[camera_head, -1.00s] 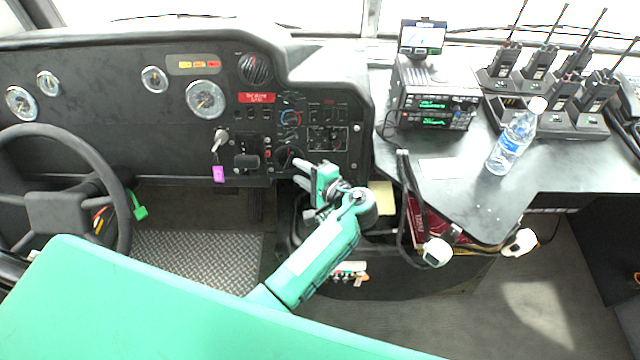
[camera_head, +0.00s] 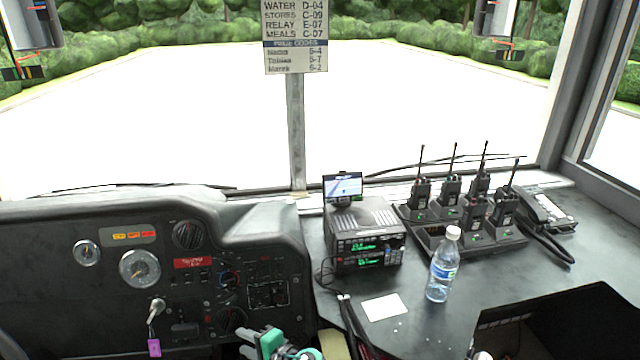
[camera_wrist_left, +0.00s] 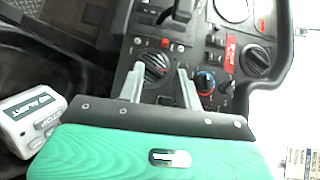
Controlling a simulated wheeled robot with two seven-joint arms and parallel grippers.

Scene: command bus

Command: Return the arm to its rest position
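My left gripper (camera_head: 252,338) shows at the bottom edge of the head view, in front of the lower right part of the dashboard (camera_head: 60,285). Most of my left arm is below the picture. In the left wrist view the two grey fingers (camera_wrist_left: 160,84) stand apart with nothing between them. A black dial (camera_wrist_left: 153,66) shows on the control panel beyond them; I see no contact with it. My right gripper is in neither view.
A clear water bottle (camera_head: 441,265), a radio unit (camera_head: 365,240) and several handheld radios (camera_head: 475,205) in chargers stand on the right counter. A key with a purple tag (camera_head: 154,347) hangs from the dashboard. A grey-white box (camera_wrist_left: 35,118) is left in the wrist view.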

